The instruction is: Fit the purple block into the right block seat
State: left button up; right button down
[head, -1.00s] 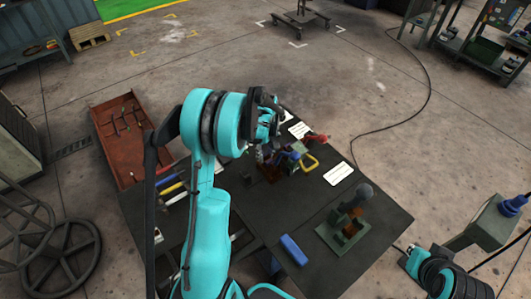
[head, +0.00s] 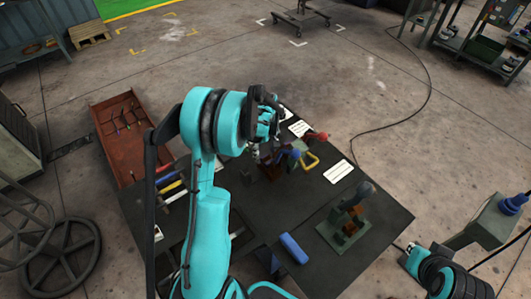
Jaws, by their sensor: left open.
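My left gripper (head: 262,148) is open above the dark table, just over a dark reddish-brown fixture (head: 270,170). The wrist partly hides this fixture, and I cannot tell whether the fingers touch it. I cannot make out a clearly purple block; it may be hidden by my arm. A blue block (head: 294,248) lies apart at the front of the table. A green-based stand (head: 328,236) with brown blocks and a dark knob is on the right. I cannot tell which part is the right block seat. My right arm shows at the lower right, but its gripper does not.
A blue-topped piece (head: 292,155), a yellow loop handle (head: 311,161) and a red item (head: 321,135) crowd the gripper's right side. A white card (head: 338,171) lies near the table edge. Several hand tools lie left of my arm. A red tray (head: 108,150) stands beyond.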

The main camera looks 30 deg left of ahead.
pick_arm(q)
notch_tip(320, 180, up, 12)
dwell(0.4)
